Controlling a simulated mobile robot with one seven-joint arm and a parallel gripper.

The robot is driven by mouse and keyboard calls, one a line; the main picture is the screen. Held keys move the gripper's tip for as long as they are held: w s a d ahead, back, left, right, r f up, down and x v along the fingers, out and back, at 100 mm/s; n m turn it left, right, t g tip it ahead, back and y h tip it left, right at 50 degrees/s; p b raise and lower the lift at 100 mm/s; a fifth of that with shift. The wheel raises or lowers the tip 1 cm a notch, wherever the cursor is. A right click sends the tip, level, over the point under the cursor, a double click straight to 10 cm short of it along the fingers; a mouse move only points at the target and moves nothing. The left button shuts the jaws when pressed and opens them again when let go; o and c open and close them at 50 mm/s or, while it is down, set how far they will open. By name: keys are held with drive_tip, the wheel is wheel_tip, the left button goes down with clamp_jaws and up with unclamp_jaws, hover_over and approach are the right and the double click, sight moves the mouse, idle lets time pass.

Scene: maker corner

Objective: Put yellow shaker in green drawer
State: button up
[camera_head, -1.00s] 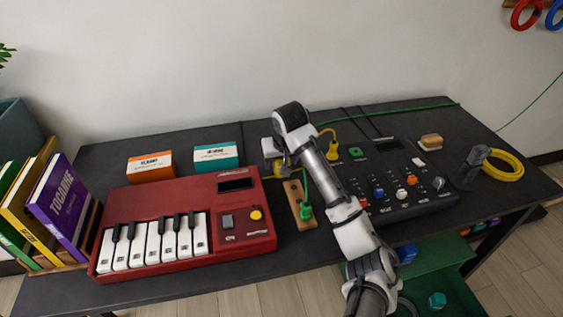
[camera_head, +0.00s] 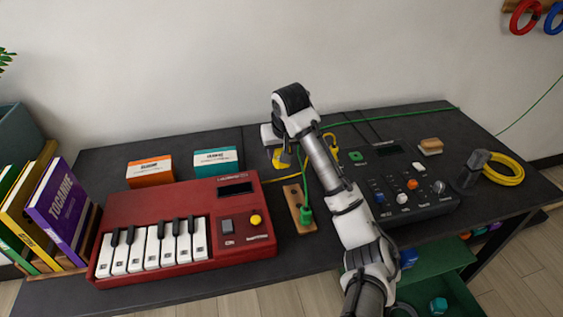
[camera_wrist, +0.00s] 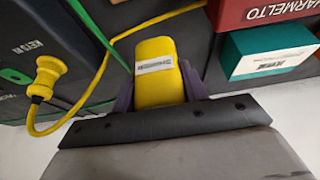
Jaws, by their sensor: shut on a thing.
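The yellow shaker (camera_wrist: 155,72) is a rounded yellow block with a pale label in the wrist view. It sits between the two purple fingers of my gripper (camera_wrist: 158,90), which are shut on it. In the head view my gripper (camera_head: 284,154) is over the back middle of the black table, and part of the shaker (camera_head: 279,161) shows beneath it. The rest of the shaker is hidden there by the gripper. The green drawer (camera_head: 440,262) is open below the table's front right edge, with a teal object (camera_head: 438,305) inside.
A red keyboard (camera_head: 185,232) is on the left, with orange (camera_head: 150,170) and teal (camera_head: 216,161) boxes behind it. A wooden strip with a green plug (camera_head: 304,212) lies near the middle. A dark mixer (camera_head: 405,195), yellow cable coil (camera_head: 503,168) and books (camera_head: 62,205) also occupy the table.

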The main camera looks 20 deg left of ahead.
wheel_tip(320, 180, up, 15)
drive_tip(key=shift+p, duration=0.35)
drive_tip(key=shift+f, duration=0.1)
